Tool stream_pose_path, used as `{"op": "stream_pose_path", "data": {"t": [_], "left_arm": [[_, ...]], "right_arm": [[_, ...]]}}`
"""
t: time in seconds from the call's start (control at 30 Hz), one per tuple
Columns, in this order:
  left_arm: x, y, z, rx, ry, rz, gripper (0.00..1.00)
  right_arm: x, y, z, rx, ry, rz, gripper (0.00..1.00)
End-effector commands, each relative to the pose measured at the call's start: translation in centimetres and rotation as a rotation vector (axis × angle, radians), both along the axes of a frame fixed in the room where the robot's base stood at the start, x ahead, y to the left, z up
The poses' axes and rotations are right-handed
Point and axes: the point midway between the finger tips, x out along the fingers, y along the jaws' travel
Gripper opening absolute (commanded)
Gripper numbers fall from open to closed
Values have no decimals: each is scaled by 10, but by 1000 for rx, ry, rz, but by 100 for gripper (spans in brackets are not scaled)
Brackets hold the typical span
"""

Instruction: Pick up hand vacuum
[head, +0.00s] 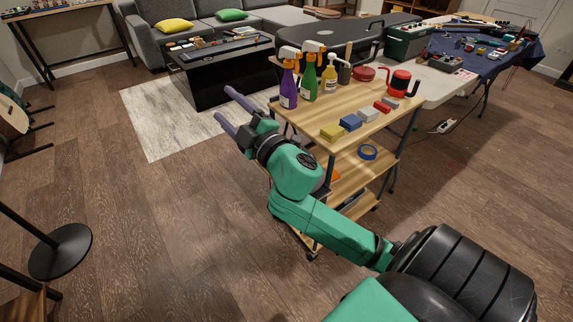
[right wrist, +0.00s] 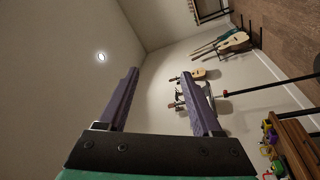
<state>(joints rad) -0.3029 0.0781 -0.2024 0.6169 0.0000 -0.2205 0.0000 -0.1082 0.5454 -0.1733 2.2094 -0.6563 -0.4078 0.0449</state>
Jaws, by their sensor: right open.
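No hand vacuum can be made out for certain. A red and black object (head: 399,82) at the back right of the wooden cart's top could be it, but it is too small to tell. My right gripper (head: 224,103) is open and empty, in the air left of the cart and apart from everything on it. My left gripper is not in view.
The wooden cart (head: 345,107) holds spray bottles (head: 309,78), coloured blocks (head: 350,122) and, on a lower shelf, blue tape (head: 367,152). A black coffee table (head: 215,83) stands on a rug (head: 160,133). A blue-covered table (head: 487,65) is at right.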

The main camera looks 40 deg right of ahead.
Motion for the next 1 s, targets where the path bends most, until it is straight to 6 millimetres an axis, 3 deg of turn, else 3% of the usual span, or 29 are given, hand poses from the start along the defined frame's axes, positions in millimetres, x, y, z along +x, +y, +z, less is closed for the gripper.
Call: {"op": "stream_pose_path", "data": {"t": [0.03,0.1,0.17,0.23,0.3,0.37,0.4,0.47,0.5,0.53,0.6,0.63,0.7,0.77,1.0], "left_arm": [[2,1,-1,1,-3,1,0],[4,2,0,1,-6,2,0],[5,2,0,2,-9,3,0],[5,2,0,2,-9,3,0],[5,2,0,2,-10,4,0],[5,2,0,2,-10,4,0],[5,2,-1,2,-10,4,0],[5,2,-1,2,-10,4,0],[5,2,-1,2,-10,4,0],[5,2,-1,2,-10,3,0],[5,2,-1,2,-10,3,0],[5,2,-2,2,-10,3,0],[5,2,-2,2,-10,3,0],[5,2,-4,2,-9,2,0],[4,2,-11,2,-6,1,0]], "right_arm": [[-2,22,32,-133,-117,82,66],[-12,59,63,-347,-265,212,66],[-23,92,74,-563,-368,337,66],[-36,123,65,-865,-444,496,66],[-42,131,32,-1219,-437,662,66],[-40,107,-5,-1530,-328,789,66],[-38,76,-27,-1714,-203,857,66],[-36,15,-46,-1929,35,924,66],[-40,-27,-51,-2026,209,950,66],[-44,-55,-51,-2074,331,962,66],[-58,-108,-45,-2128,576,970,66],[-63,-124,-42,-2135,652,970,66],[-72,-145,-40,-2137,763,970,66],[-73,-152,-46,-2134,798,976,66],[-50,-159,-101,-2132,793,981,66]]}}
